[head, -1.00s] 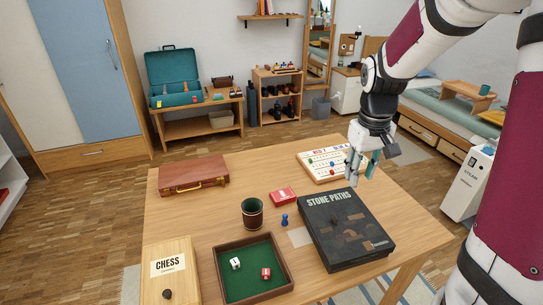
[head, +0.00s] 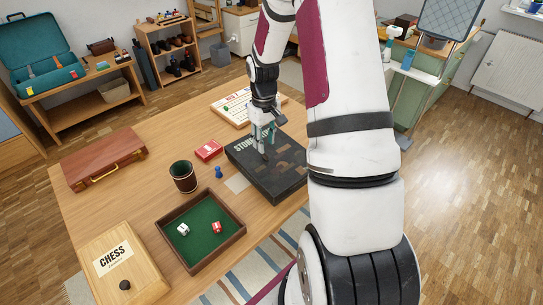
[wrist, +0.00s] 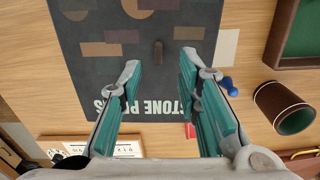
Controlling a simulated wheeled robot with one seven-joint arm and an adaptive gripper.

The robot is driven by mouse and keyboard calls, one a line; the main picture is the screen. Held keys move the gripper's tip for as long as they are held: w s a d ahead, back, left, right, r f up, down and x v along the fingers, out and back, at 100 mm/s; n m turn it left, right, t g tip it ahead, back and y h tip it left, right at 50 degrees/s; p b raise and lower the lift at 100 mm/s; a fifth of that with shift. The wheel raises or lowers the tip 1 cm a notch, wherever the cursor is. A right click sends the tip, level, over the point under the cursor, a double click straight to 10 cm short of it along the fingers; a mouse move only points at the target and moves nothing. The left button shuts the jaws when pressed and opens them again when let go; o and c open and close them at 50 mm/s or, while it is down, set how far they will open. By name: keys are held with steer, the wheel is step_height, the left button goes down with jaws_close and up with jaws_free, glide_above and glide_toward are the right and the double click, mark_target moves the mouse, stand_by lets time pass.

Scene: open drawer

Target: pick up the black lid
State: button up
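The black lid (head: 283,180) marked "STONE PATHS" tops a flat black box on the wooden table. My gripper (head: 264,152) is over the lid, pointing down. In the wrist view its two teal-padded fingers (wrist: 160,68) are apart with nothing between them.
Left of the box are a red card pack (head: 208,150), a blue pawn (head: 218,173), a dice cup (head: 183,178) and a green-lined dice tray (head: 166,244). A chess box (head: 143,283) and a brown case (head: 100,158) stand farther left.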

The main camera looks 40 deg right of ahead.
mark_target(265, 154)
steer(key=shift+w+d+f, duration=0.1)
steer(key=shift+w+f, duration=0.05)
steer(key=shift+f, duration=2.65)
jaws_close()
